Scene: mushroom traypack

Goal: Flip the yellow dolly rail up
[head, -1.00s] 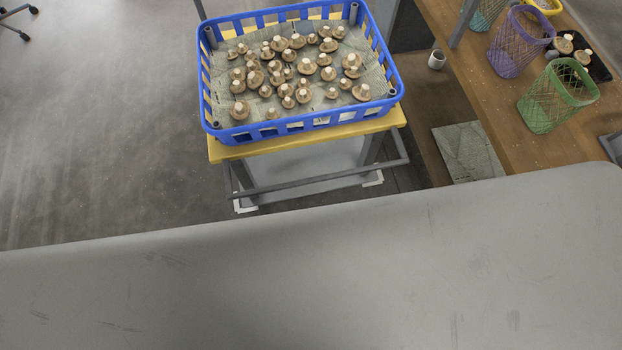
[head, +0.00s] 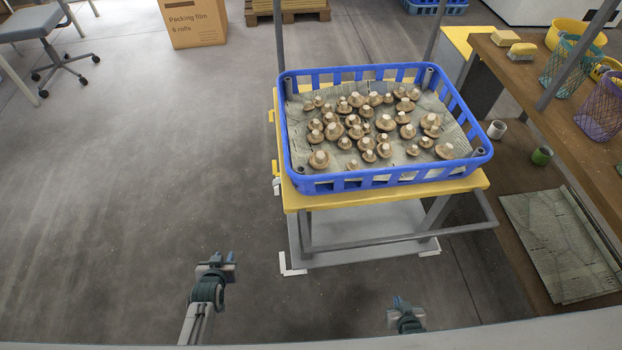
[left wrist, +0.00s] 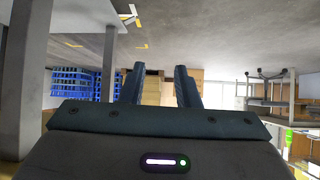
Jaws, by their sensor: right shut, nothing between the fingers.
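The yellow dolly (head: 310,202) stands ahead with a blue crate (head: 390,178) of mushrooms on its top. A grey bar rail (head: 400,239) sticks out low at the dolly's near side, below the yellow top, and bends back at the right. Grey posts rise behind the crate. My left gripper (head: 223,258) is over the floor, left of and nearer than the dolly, touching nothing. In the left wrist view its two dark fingers (left wrist: 160,85) are apart with nothing between them. My right gripper (head: 405,303) is shut and empty, low in front of the dolly, apart from the rail.
Grey-green sheets (head: 560,245) lie low beside the dolly. A cardboard box (head: 193,22) and an office chair (head: 45,40) stand at the back left. The floor left of the dolly is clear.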

